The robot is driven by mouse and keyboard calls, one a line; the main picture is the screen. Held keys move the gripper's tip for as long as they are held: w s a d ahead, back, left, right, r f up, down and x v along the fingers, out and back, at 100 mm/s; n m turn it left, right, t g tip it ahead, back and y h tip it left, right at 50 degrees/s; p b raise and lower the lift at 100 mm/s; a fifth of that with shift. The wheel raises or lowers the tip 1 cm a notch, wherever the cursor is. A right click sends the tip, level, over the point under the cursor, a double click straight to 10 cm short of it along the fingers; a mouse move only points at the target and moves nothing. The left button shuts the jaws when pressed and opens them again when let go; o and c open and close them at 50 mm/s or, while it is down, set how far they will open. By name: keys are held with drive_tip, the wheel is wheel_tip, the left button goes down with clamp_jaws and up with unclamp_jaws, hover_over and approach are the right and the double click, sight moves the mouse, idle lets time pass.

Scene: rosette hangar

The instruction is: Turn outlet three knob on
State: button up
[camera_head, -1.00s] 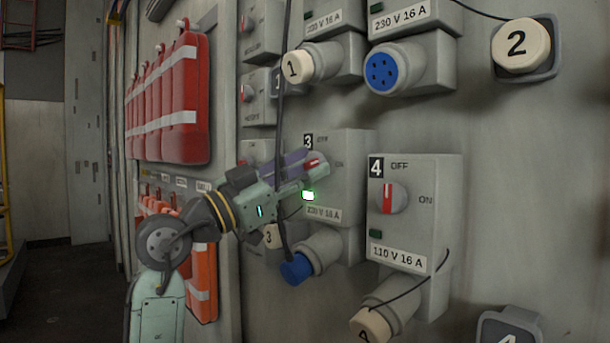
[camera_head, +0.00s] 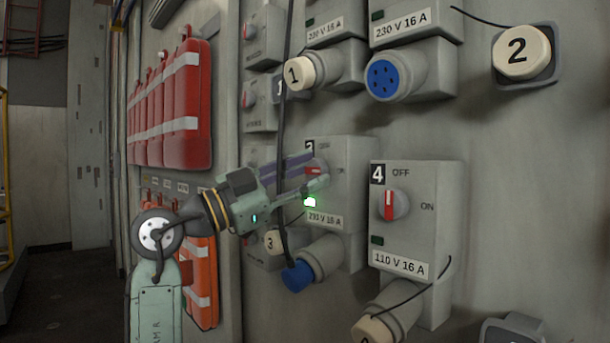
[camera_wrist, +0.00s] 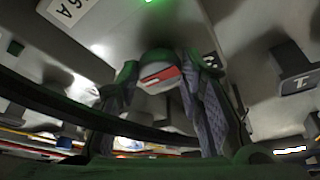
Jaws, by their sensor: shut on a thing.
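The outlet three knob (camera_head: 312,171) is on the grey box marked 3, its red bar lying about level and toward the ON side. In the wrist view the knob (camera_wrist: 160,77) is a grey disc with a red bar, between my fingers. My gripper (camera_head: 318,174) reaches in from the left, one finger above and one below the knob, and is shut on it. In the wrist view my gripper (camera_wrist: 160,95) has a finger on each side of the knob. The outlet three lamp (camera_head: 310,202) glows bright green. The fingers hide part of the knob and the OFF lettering.
Outlet four (camera_head: 412,255) is close on the right, its red knob bar (camera_head: 389,205) upright at OFF, its lamp dark. A dark cable (camera_head: 283,120) hangs just in front of the wall beside my gripper. A blue-ended socket (camera_head: 312,262) juts out below. Red bags (camera_head: 178,105) hang at left.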

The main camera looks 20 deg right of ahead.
drive_tip(key=o, duration=1.2)
drive_tip(key=shift+c, duration=0.2)
drive_tip(key=v, duration=1.2)
